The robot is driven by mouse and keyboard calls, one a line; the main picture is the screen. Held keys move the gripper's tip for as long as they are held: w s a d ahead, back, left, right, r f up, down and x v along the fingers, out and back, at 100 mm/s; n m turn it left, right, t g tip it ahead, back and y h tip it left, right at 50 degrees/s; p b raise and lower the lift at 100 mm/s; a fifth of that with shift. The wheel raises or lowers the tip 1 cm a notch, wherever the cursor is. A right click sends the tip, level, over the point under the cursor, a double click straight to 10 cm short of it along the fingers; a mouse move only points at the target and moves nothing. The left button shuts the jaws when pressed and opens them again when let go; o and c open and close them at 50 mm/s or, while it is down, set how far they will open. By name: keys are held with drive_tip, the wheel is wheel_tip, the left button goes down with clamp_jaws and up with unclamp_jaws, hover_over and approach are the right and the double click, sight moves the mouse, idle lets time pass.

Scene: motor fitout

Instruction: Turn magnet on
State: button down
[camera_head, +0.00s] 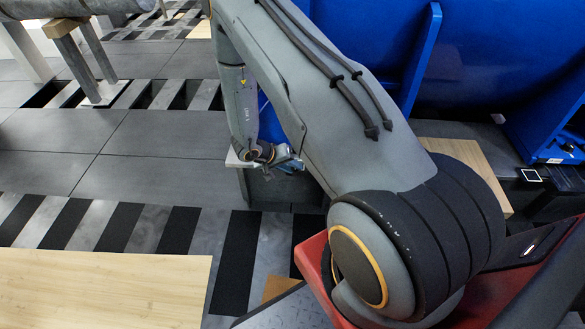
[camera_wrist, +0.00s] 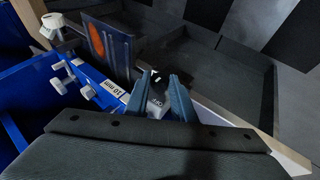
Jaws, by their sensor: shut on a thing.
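My gripper (camera_wrist: 160,90) has its two blue-grey fingers closed on either side of a small grey-white block (camera_wrist: 156,100) with dark markings and a dark top. The block looks like a magnet switch, but its marking is too small to read. Its lower part is hidden behind the fingers and the wrist plate. In the head view my gripper (camera_head: 288,160) is small and low, beside a dark grey tray-like box (camera_head: 285,188). The held block cannot be made out there.
In the wrist view, a dark upright plate with an orange disc (camera_wrist: 96,40) stands just beyond the fingers. White knobs (camera_wrist: 72,80) and a "10 mm" label (camera_wrist: 115,90) are on the left by a blue structure (camera_wrist: 35,85). A dark tray (camera_wrist: 220,75) lies right.

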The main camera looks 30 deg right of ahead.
idle(0.4)
drive_tip(key=c, duration=1.5)
unclamp_jaws()
drive_tip(key=shift+s+d+r+m+t+y+p, duration=0.1)
drive_tip(key=shift+d+m+t+y+p, duration=0.15)
drive_tip(key=shift+t+y+p, duration=0.45)
drive_tip(key=shift+s+d+r+m+t+y+p, duration=0.1)
drive_tip(key=shift+m+t+y+p, duration=0.15)
drive_tip(key=shift+y, duration=0.75)
drive_tip(key=shift+s+d+m+t+y, duration=0.15)
drive_tip(key=shift+d+m+t+y, duration=0.05)
drive_tip(key=shift+t+y, duration=0.45)
drive_tip(key=shift+s+d+m+t+y, duration=0.1)
drive_tip(key=shift+d+m+t+y, duration=0.1)
drive_tip(key=shift+t+y, duration=0.4)
